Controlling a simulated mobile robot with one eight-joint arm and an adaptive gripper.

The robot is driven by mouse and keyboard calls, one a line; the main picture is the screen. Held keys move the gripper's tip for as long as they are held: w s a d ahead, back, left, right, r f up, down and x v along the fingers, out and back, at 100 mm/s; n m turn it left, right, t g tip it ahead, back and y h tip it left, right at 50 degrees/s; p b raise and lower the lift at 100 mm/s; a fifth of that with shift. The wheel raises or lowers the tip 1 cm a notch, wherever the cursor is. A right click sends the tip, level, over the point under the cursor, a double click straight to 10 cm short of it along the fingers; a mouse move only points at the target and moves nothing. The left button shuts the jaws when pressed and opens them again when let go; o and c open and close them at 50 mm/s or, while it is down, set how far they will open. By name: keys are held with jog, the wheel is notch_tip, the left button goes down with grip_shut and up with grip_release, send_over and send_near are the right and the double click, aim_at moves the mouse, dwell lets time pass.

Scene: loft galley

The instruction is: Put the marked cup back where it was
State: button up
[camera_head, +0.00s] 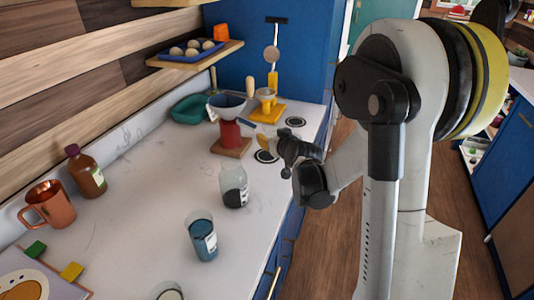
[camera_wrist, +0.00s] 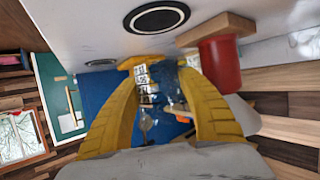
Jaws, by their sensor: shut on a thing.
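My gripper (camera_wrist: 160,68) is shut on a see-through, bluish cup with a black-and-white checked mark (camera_wrist: 143,78), held between its two yellow fingers. In the head view my gripper (camera_head: 266,143) is at the right edge of the counter, right of the red dripper stand. The held cup cannot be made out there. Two flat dark round spots lie on the counter: one (camera_head: 266,156) close by my gripper, the other (camera_head: 295,122) farther back. One spot (camera_wrist: 157,18) shows large near the fingertips in the wrist view.
The red stand (camera_head: 230,133) on its wooden block is close to my fingers. A labelled jar (camera_head: 233,187) and a blue glass (camera_head: 202,236) stand nearer on the counter (camera_head: 140,190). A yellow stand (camera_head: 267,110) and teal tub (camera_head: 190,108) are at the back.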

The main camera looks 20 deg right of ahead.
aim_at(267, 156)
jog(key=shift+w+a+f, duration=0.45)
jog(key=shift+w, duration=0.15)
notch_tip(267, 156, down, 4)
jog(key=b, duration=0.2)
jog(key=shift+b, duration=0.35)
jog(key=shift+r, duration=0.1)
jog(key=o, duration=0.8)
jog(key=shift+f, duration=0.2)
jog(key=shift+c, duration=0.2)
jog(key=o, duration=0.4)
jog(key=shift+r, duration=0.1)
